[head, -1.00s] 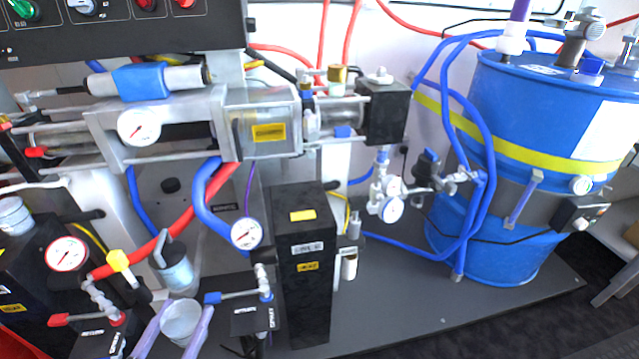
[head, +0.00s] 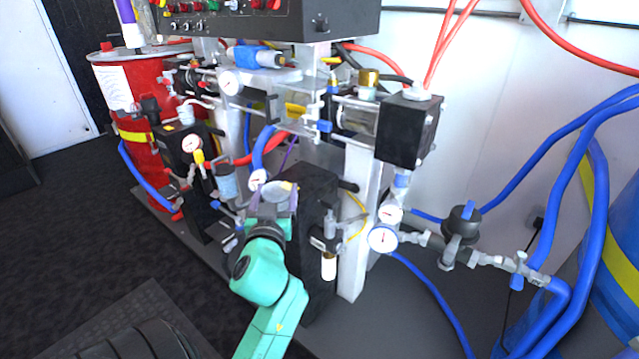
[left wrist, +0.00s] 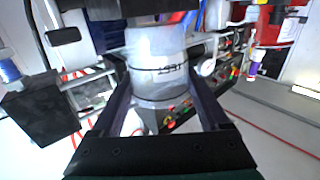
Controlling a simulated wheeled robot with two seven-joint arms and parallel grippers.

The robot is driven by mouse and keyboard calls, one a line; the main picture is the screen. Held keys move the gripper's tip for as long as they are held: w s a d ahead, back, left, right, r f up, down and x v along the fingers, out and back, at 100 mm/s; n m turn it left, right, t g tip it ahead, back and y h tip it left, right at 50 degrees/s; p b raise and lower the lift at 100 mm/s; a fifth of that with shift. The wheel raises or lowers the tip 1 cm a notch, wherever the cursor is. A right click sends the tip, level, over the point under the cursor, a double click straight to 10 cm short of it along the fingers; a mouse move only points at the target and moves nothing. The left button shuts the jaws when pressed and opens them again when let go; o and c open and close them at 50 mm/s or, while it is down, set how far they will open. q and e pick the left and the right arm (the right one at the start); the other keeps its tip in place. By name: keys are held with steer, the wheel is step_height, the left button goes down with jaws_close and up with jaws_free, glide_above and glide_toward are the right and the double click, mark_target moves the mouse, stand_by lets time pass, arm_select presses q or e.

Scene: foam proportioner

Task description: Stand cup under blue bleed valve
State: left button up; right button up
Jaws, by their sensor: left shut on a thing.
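My left gripper (head: 276,202) is shut on a pale grey cup (head: 278,188). In the head view the cup is in front of the tall black block (head: 318,200). In the left wrist view the cup (left wrist: 158,60) fills the space between the two dark fingers, with dark lettering on its side. The blue bleed valve is not clearly seen; my gripper and arm cover much of that area. I cannot tell whether the cup touches anything below it. My right gripper is not in view.
A red drum (head: 122,88) stands at the back left, and a blue drum (head: 615,260) at the right edge. Gauges, a grey valve (head: 460,222) and blue hoses (head: 570,170) crowd the right side. Open dark floor (head: 60,220) lies at the left.

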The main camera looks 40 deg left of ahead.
mark_target(263, 196)
arm_select(q)
steer(key=a, duration=0.1)
steer(key=s+a+n+g+y, duration=0.1)
steer(key=a, duration=0.1)
steer(key=shift+a+r+y, duration=0.15)
steer(key=shift+r+y, duration=0.05)
steer(key=shift+y, duration=0.1)
steer(key=w, duration=1.1)
steer(key=shift+w, duration=0.1)
steer(key=w, duration=0.4)
steer(key=w+b, duration=0.1)
steer(key=w, duration=0.1)
steer(key=shift+w+a+f, duration=0.1)
steer(key=shift+w+f, duration=0.2)
steer(key=shift+f, duration=0.05)
steer(key=shift+s, duration=0.1)
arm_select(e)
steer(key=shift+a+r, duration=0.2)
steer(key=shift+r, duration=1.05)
arm_select(q)
steer(key=shift+f, duration=0.1)
steer(key=o, duration=1.2)
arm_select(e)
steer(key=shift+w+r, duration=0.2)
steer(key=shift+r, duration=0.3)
